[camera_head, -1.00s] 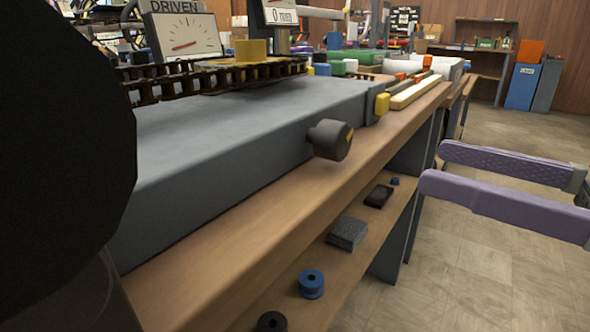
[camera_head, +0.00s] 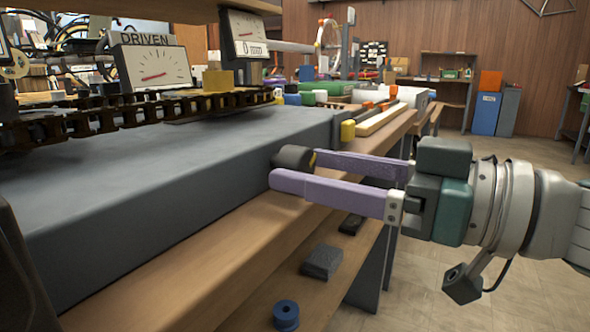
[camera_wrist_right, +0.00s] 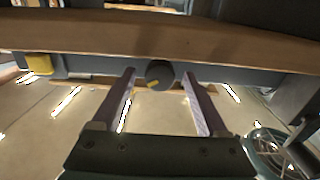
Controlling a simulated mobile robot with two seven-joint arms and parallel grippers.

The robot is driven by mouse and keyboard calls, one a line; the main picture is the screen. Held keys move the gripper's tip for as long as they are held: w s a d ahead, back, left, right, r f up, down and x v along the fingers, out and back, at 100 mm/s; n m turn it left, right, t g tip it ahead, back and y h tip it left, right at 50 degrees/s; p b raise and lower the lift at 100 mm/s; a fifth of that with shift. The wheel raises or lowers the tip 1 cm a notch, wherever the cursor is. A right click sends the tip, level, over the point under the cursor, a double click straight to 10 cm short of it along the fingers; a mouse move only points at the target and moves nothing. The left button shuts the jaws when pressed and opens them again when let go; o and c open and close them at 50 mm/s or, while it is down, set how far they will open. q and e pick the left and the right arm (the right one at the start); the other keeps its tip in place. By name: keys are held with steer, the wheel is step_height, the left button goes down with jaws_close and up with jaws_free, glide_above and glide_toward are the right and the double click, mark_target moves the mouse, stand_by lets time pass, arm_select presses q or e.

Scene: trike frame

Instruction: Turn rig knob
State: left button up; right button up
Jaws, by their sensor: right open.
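The rig knob (camera_head: 292,157) is a dark round knob with a yellow mark, on the front face of the long grey rig (camera_head: 170,165). My right gripper (camera_head: 292,167) is open, with its two purple fingers reaching from the right to either side of the knob. In the right wrist view the knob (camera_wrist_right: 159,73) sits between the fingertips (camera_wrist_right: 159,75), with a gap on both sides. In the head view the near finger hides the knob's lower part. My left gripper is not seen.
A yellow block (camera_head: 348,131) is on the rig's front, beyond the knob. A dial marked DRIVEN (camera_head: 152,69) and a dark chain (camera_head: 120,110) are above the rig. A shelf below holds a grey block (camera_head: 322,262) and a blue spool (camera_head: 286,315).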

jaws_close()
stand_by(0.5)
steer(key=shift+r+n+p, duration=0.1)
steer(key=shift+n+p, duration=0.4)
steer(key=shift+n, duration=0.1)
steer(key=shift+n+p, duration=0.6)
steer(key=shift+n, duration=0.4)
steer(key=shift+n+p, duration=0.6)
steer(key=shift+n, duration=1.3)
